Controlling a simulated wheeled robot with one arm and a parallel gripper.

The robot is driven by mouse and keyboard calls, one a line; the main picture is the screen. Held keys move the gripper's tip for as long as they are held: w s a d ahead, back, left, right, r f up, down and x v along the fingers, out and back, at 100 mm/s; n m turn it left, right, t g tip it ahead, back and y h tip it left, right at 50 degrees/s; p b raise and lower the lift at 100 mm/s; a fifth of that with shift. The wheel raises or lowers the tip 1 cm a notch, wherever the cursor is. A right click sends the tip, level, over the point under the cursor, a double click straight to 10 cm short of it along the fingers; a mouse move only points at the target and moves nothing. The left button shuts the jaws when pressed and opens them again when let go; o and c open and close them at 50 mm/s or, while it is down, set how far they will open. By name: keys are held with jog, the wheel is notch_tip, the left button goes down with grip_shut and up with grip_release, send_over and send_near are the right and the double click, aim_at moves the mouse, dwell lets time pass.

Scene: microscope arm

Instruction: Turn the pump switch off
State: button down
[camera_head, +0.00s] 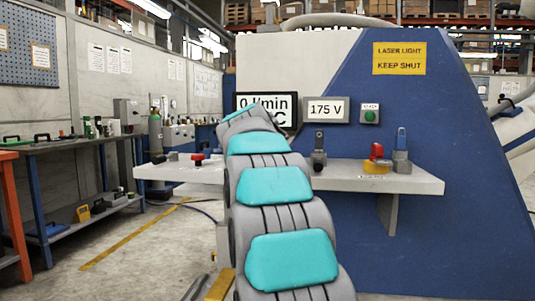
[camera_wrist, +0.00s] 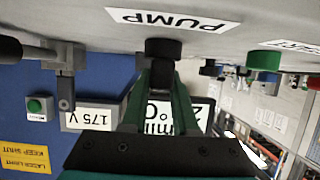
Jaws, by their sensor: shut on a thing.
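The pump switch (camera_wrist: 163,48) is a black knob on the light grey shelf, beside a white label reading PUMP (camera_wrist: 170,20). The wrist view is upside down, so the shelf is at its top. My gripper (camera_wrist: 163,65) has its green fingers closed on the knob from both sides. How the knob is turned cannot be made out. In the head view my grey and turquoise arm reaches to the shelf and hides the gripper and the switch.
The grey shelf (camera_head: 425,184) juts from a blue machine. It carries a grey lever (camera_head: 318,150), a red and yellow control (camera_head: 376,160), a blue-handled lever (camera_head: 401,150) and a red knob (camera_head: 197,159). A 175 V display (camera_head: 326,109) and a green button (camera_head: 370,116) are above.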

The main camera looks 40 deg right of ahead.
jog(key=c, duration=0.7)
grip_release()
jog(key=shift+v, duration=3.9)
